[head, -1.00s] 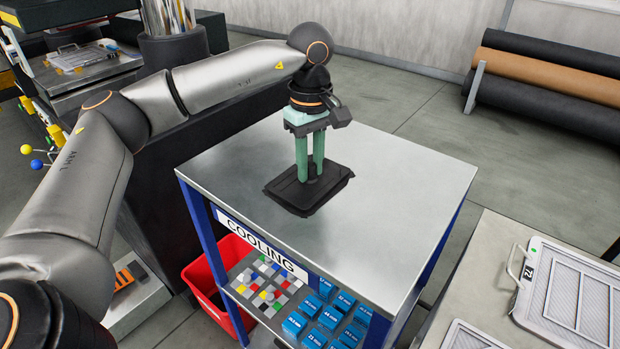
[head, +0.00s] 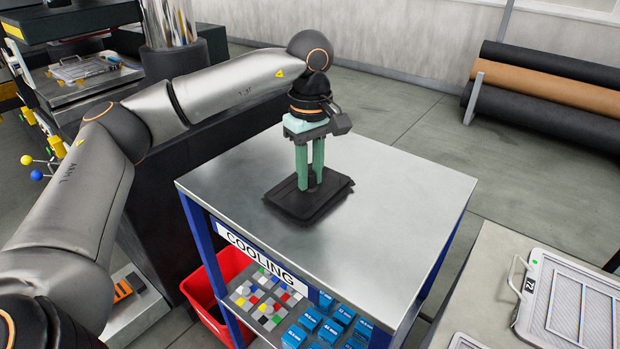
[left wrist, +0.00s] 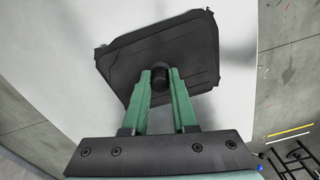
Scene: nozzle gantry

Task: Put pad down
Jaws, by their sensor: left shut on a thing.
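The pad (head: 294,205) is a flat black plate with a small knob on top. It is at the metal top of the cooling cart (head: 390,225), left of that top's middle. My left gripper (head: 310,186) points down with its green fingers shut on the pad's knob. In the left wrist view the fingers (left wrist: 160,80) close around the black knob, and the pad (left wrist: 120,55) spreads flat beyond them. I cannot tell whether the pad's underside touches the metal. My right gripper is not in view.
The rest of the cart top is clear. Below it are blue boxes (head: 330,325) and a tray of small coloured blocks (head: 265,300). A red bin (head: 205,290) stands at the left. A bench with framed screens (head: 570,300) is at the right. Rolls (head: 540,95) lie behind.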

